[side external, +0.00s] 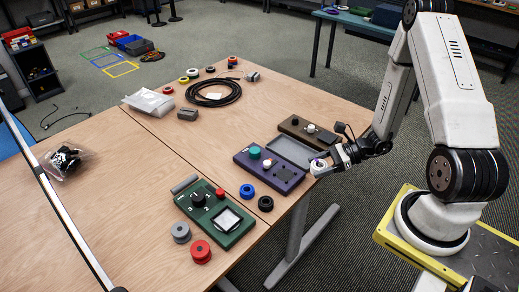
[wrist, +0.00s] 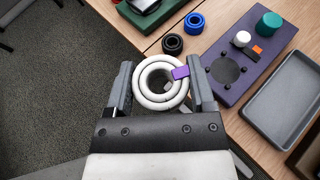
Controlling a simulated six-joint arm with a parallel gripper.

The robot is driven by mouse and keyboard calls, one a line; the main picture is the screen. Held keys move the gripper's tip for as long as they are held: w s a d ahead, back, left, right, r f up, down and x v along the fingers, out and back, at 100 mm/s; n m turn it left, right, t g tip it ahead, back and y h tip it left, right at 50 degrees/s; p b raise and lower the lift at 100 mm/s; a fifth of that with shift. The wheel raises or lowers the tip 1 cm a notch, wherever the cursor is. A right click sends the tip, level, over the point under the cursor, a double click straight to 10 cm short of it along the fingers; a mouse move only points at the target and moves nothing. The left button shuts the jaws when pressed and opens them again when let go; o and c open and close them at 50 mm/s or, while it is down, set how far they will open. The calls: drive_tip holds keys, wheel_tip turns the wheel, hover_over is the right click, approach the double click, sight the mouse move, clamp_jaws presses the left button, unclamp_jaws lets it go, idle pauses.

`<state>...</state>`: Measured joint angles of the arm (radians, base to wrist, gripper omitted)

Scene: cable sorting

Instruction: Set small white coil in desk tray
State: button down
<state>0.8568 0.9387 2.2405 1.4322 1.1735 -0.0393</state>
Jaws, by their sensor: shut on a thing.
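My gripper (side external: 328,165) is shut on the small white coil (side external: 318,168), just off the table's right edge. In the wrist view my gripper (wrist: 161,84) has one finger on each side of the white coil (wrist: 144,94), which carries a purple tag. The coil's hole faces the wrist camera. The desk tray (side external: 287,141) is a shallow grey rectangular tray behind the gripper.
A purple control box (side external: 270,177) lies left of the tray, and a brown box (side external: 305,127) lies behind it. Black (side external: 265,203) and blue (side external: 247,191) coils sit near the front edge by a green box (side external: 225,232). The table's middle (side external: 190,150) is clear.

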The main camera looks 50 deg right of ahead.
drive_tip(key=w+d+f+m+t+h, duration=0.2)
drive_tip(key=w+d+m+t+h, duration=0.2)
drive_tip(key=w+d+m+h, duration=0.2)
drive_tip(key=shift+w+d+m+t+h, duration=0.15)
drive_tip(key=shift+d+m+t+h, duration=0.15)
drive_tip(key=shift+d+m+h, duration=1.45)
drive_tip(key=shift+w+d+f+n+y, duration=0.1)
drive_tip(key=shift+d+n+y, duration=0.25)
drive_tip(key=shift+d+n, duration=0.15)
hover_over(293, 153)
drive_tip(key=s, duration=0.2)
drive_tip(key=f, duration=0.8)
drive_tip(key=shift+w+a, duration=0.25)
drive_tip(key=shift+a, duration=0.1)
drive_tip(key=shift+w+d+f, duration=0.25)
drive_tip(key=shift+w+f, duration=0.3)
drive_tip(key=shift+f, duration=0.1)
drive_tip(key=shift+w+d+f, duration=0.1)
drive_tip(key=shift+w+f, duration=0.1)
drive_tip(key=shift+f, duration=1.65)
